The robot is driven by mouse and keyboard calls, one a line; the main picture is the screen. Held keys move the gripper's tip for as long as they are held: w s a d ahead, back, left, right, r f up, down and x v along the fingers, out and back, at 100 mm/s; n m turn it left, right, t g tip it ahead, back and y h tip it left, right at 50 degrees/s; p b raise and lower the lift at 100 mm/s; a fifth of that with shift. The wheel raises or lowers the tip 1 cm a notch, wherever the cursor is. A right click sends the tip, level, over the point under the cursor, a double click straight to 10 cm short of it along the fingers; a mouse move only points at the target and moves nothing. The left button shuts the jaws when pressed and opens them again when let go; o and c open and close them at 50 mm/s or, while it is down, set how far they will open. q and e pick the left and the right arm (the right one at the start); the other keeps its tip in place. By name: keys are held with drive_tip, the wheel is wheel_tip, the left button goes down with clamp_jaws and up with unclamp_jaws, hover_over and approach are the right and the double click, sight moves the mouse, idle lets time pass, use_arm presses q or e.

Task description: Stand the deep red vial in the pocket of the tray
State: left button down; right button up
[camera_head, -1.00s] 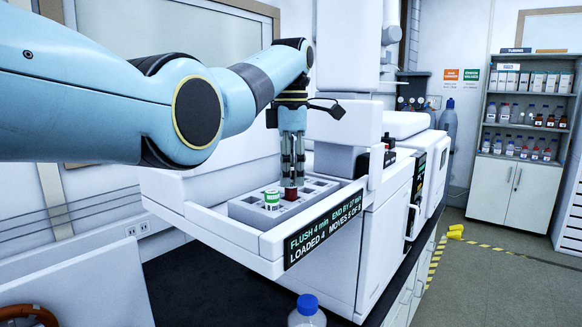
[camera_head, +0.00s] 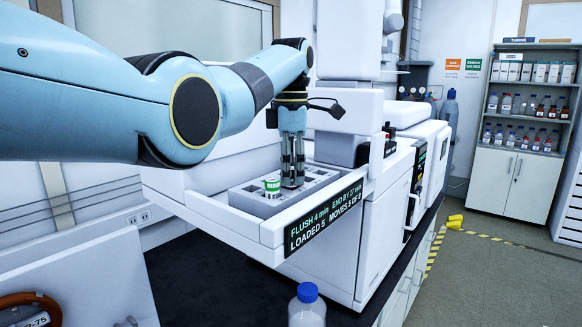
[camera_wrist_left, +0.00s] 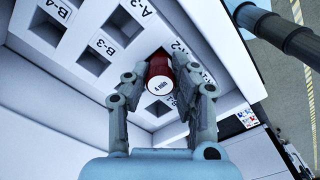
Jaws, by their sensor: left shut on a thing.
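The deep red vial (camera_wrist_left: 160,82) shows in the left wrist view between my left fingers, its white top marked "4 min". It stands at a pocket beside the label ending in "-2", and its lower part is hidden. My left gripper (camera_wrist_left: 166,88) is shut on it. In the head view my left gripper (camera_head: 292,184) points straight down over the grey tray (camera_head: 247,205), and the vial is hidden there. The vial appears sunk in the tray; I cannot tell whether it touches the bottom. My right gripper is not in view.
A green-and-white vial (camera_head: 272,187) stands in the tray left of my gripper. Empty pockets (camera_wrist_left: 88,62) lie nearby. The white drawer front (camera_head: 275,240) carries a display reading "LOADED 5". A blue-capped bottle (camera_head: 307,308) stands in front.

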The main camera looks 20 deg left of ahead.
use_arm(q)
drive_tip(key=shift+f, duration=0.2)
drive_tip(key=c, duration=1)
unclamp_jaws()
drive_tip(key=shift+o, duration=0.3)
drive_tip(key=o, duration=0.3)
drive_tip(key=shift+r, duration=0.1)
drive_tip(key=shift+r, duration=3.4)
drive_tip(key=shift+f, duration=0.1)
